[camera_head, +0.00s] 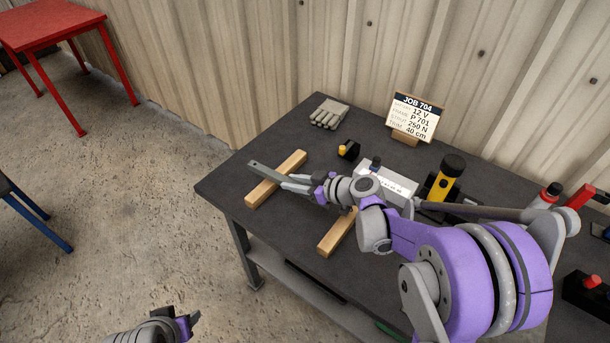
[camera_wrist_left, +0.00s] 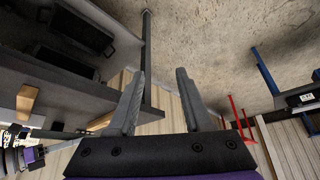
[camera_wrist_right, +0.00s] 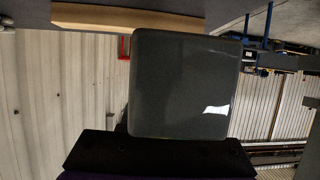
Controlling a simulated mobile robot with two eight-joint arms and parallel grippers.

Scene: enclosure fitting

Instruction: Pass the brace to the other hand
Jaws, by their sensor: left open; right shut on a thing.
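The brace (camera_head: 264,172) is a flat dark grey bar. My right gripper (camera_head: 300,184) is shut on it over the table's left part, and its free end points left across a wooden block. In the right wrist view the brace (camera_wrist_right: 185,85) fills the middle as a broad grey face and hides the fingers. My left gripper (camera_head: 190,322) is at the bottom edge of the head view, over the floor, well apart from the brace. In the left wrist view its two fingers (camera_wrist_left: 161,74) are spread with nothing between them.
Two wooden blocks (camera_head: 290,168) (camera_head: 336,234) lie on the dark table (camera_head: 285,130). A pair of gloves (camera_head: 329,113), a job sign (camera_head: 414,117), a white box (camera_head: 392,182) and a yellow-black tool (camera_head: 443,182) stand behind.

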